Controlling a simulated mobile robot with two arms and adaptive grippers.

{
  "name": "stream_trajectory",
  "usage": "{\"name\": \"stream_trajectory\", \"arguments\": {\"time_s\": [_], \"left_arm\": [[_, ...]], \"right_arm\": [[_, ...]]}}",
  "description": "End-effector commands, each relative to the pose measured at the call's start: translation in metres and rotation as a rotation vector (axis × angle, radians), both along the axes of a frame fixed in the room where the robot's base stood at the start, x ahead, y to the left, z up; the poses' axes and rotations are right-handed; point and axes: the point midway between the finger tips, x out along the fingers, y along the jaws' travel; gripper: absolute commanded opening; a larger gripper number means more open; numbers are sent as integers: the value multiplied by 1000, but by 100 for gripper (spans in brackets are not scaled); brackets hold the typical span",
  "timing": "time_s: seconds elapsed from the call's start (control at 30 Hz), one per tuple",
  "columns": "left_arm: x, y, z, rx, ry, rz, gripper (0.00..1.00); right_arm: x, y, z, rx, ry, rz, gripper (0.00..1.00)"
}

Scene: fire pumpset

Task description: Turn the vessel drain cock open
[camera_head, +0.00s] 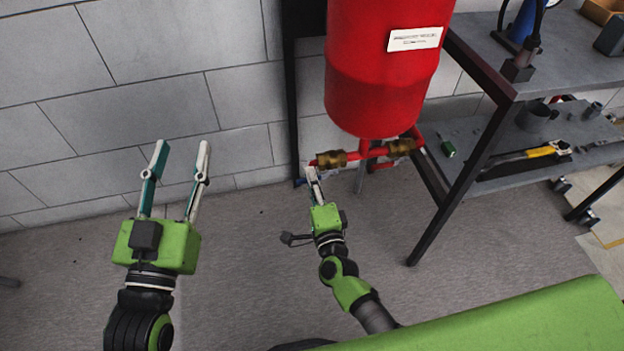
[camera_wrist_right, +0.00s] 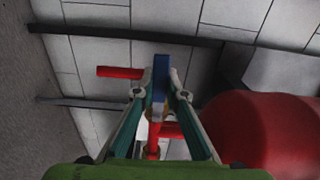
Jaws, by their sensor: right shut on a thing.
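The red vessel (camera_head: 372,90) stands at the upper middle with red pipework and brass fittings (camera_head: 331,160) under it. The drain cock's blue lever (camera_wrist_right: 160,78) shows between the fingers of my right gripper (camera_wrist_right: 160,95); a small blue end of it shows beside the fingertips in the head view (camera_head: 299,182). In the head view my right gripper (camera_head: 313,172) is at the left end of the pipework, shut on this lever. The cock's body is mostly hidden by the fingers. My left gripper (camera_head: 181,146) is open and empty, in front of the wall, apart from everything.
A grey metal shelf (camera_head: 480,165) with dark legs holds tools at the right, including a yellow-handled one (camera_head: 549,150). A grey block wall (camera_head: 150,70) stands behind. The floor (camera_head: 240,255) between my arms is clear.

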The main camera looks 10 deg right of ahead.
Motion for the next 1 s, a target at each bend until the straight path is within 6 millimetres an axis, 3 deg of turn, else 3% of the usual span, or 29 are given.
{"name": "stream_trajectory", "arguments": {"time_s": [0.6, 0.63, 0.7, 1.0], "left_arm": [[1, 1, -7, 8, 31, 2, 40], [1, 1, -7, 8, 31, 2, 40], [1, 1, -7, 8, 31, 2, 40], [1, 0, -6, 8, 28, 1, 40]], "right_arm": [[0, -1, 3, 48, 2, -2, 0], [0, -1, 3, 48, 2, -3, 14], [0, -1, 3, 48, 2, -2, 30], [0, -1, 3, 44, 1, -1, 30]]}}
